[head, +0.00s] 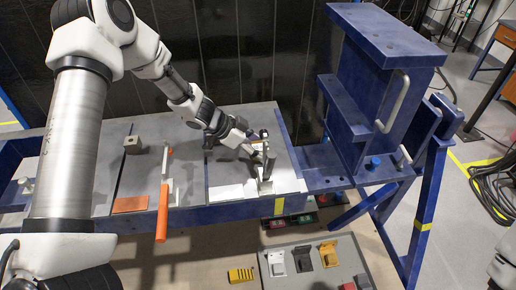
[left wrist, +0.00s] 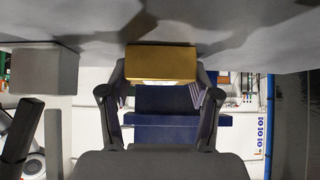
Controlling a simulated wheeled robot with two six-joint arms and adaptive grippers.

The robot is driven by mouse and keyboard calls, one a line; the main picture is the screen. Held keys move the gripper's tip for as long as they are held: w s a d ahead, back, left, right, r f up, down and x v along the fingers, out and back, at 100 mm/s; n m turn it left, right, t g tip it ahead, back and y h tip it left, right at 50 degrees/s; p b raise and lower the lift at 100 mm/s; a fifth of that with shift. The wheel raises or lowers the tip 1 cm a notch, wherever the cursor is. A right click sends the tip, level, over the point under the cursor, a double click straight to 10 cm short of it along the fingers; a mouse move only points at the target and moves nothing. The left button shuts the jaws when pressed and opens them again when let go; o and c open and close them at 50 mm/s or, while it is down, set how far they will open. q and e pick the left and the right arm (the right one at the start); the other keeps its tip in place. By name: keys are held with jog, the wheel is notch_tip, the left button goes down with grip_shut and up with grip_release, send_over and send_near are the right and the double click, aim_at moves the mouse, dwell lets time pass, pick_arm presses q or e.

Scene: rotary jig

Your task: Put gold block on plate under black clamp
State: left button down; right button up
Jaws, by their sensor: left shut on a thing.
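In the left wrist view the gold block (left wrist: 161,63) sits between the fingertips of my left gripper (left wrist: 160,88), which is shut on it. In the head view my left gripper (head: 256,147) is low over the right part of the table, beside an upright clamp (head: 266,166) on a white plate (head: 232,191). The gripper and clamp overlap there, so the block and its contact with the plate cannot be made out. A dark bar (left wrist: 18,132) shows at lower left in the wrist view; I cannot tell whether it belongs to the black clamp. My right gripper is out of view.
A clamp with an orange handle (head: 162,212) and an orange plate (head: 130,204) are left on the table. A tall blue frame (head: 352,92) stands right of the table.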

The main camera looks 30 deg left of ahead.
pick_arm(q)
jog(key=shift+s+r, duration=0.2)
jog(key=shift+f, duration=0.1)
jog(key=shift+c, duration=1.2)
grip_release()
jog(key=shift+f, duration=0.15)
jog(key=shift+r, duration=0.3)
jog(key=p+v, duration=0.7)
jog(key=v, duration=0.5)
